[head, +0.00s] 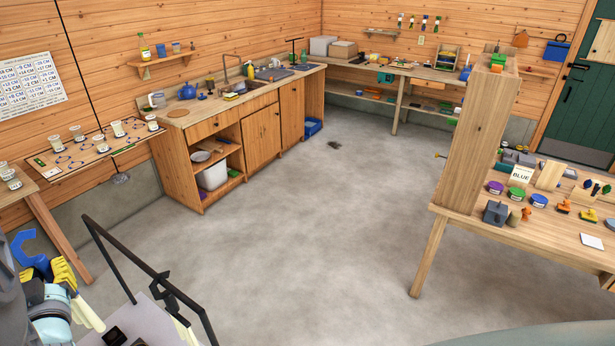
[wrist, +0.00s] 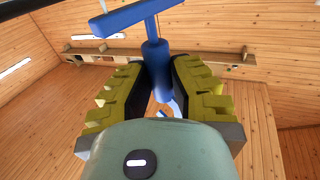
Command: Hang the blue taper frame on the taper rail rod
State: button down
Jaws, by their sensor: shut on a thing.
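The blue taper frame (wrist: 152,62) is held upright between the yellow ribbed fingers of my gripper (wrist: 158,92) in the wrist view. It shows a round blue stem with a crossbar at the top, and its lower part is hidden by the fingers and gripper body. My gripper is shut on the frame, away from the benches and over the left side of the room. I cannot clearly identify the taper rail rod in either view.
A sink counter (head: 215,110) lines the back wall.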

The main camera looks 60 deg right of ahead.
jog(key=d+f+m+g+h+b, duration=0.3)
jog(key=d+f+m+h, duration=0.15)
jog(key=f, duration=0.65)
jog(key=s+d+f+h+b, duration=0.1)
jog(key=d+f+b, duration=0.2)
jog(key=d, duration=0.5)
jog(key=shift+d+f+g, duration=0.2)
jog(key=shift+d+g, duration=0.1)
jog(key=shift+d, duration=0.1)
dwell(0.4)
jog(key=shift+h, duration=0.25)
jog(key=c, duration=0.9)
grip_release()
jog(key=shift+a, duration=0.1)
